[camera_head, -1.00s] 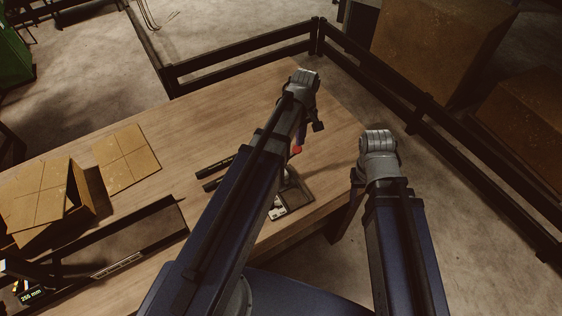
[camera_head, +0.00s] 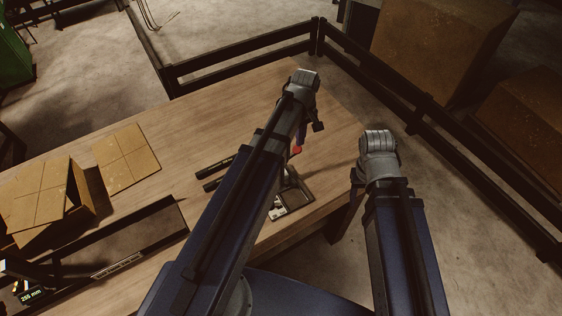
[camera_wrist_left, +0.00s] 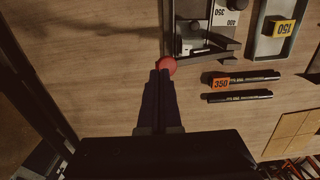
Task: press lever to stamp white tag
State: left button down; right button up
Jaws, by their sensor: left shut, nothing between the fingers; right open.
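The lever's red knob (camera_wrist_left: 166,65) is at the fingertips of my left gripper (camera_wrist_left: 163,72) in the left wrist view. The fingers are shut, with nothing between them, and overlap the knob's near edge; I cannot tell whether they touch. The knob also shows (camera_head: 297,150) beside my left arm in the head view. The dark stamping press (camera_wrist_left: 205,48) has pale pieces on it; I cannot make out the white tag for sure. In the head view, the press (camera_head: 292,197) is partly hidden by my left arm. My right wrist is right of the table; its fingers are hidden.
A tray (camera_wrist_left: 262,45) holds a yellow 150 tag (camera_wrist_left: 284,29). An open cardboard box (camera_head: 85,195) stands at the left of the wooden table (camera_head: 225,110).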

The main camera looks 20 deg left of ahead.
aim_at(300, 148)
pick_arm(q)
jog(key=shift+f, duration=0.15)
jog(key=shift+f+b, duration=2.9)
jog(key=shift+b, duration=0.15)
jog(key=shift+r, duration=0.1)
notch_tip(300, 148, up, 13)
jog(key=p, duration=1.3)
